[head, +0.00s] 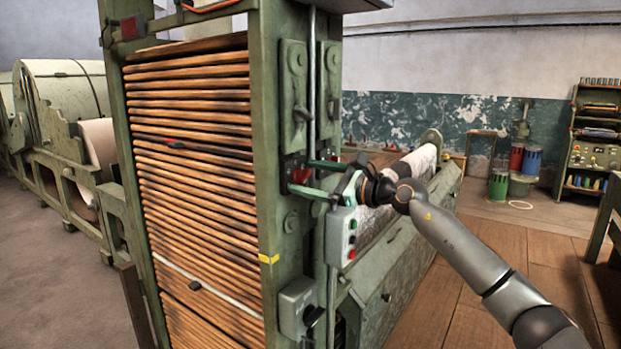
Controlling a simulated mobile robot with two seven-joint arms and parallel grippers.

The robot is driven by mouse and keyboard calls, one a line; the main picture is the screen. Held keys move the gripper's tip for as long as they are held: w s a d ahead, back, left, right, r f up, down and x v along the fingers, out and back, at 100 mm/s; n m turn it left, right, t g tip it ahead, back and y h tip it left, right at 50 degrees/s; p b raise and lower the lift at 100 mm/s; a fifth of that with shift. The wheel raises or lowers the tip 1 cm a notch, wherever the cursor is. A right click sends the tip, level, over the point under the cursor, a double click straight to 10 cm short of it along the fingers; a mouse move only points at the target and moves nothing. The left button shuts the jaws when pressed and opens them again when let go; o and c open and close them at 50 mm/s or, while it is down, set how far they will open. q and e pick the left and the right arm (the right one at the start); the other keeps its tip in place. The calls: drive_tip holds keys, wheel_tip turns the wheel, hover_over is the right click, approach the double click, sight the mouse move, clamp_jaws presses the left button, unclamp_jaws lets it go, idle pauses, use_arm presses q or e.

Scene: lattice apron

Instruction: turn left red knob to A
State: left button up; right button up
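A small red knob (300,176) sits on the front face of the green machine post, below a green lever plate. My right gripper (304,177) reaches in from the right with its two green fingers apart, one above and one below the red knob. The fingertips are close to the post. I cannot tell whether they touch the knob. No letter A or pointer mark can be read at this size. A second knob further right cannot be made out clearly behind the fingers. My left gripper is not in view.
A grey switch box (341,238) with buttons hangs just below my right gripper. A vertical pipe (311,80) runs close by the post. A rack of wooden slats (195,150) fills the left of the post. Wooden floor (500,250) is open at the right.

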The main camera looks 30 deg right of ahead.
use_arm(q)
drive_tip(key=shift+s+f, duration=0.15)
use_arm(e)
drive_tip(key=shift+s+d, duration=0.15)
drive_tip(key=shift+s, duration=0.05)
use_arm(q)
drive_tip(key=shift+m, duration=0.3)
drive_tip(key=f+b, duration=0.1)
drive_tip(key=b, duration=0.1)
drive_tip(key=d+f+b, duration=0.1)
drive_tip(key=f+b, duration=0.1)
drive_tip(key=b, duration=0.1)
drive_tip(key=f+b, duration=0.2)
drive_tip(key=b, duration=0.1)
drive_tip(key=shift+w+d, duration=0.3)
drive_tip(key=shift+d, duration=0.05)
use_arm(e)
drive_tip(key=v, duration=1.2)
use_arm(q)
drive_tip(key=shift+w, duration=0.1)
use_arm(e)
drive_tip(key=shift+f, duration=0.1)
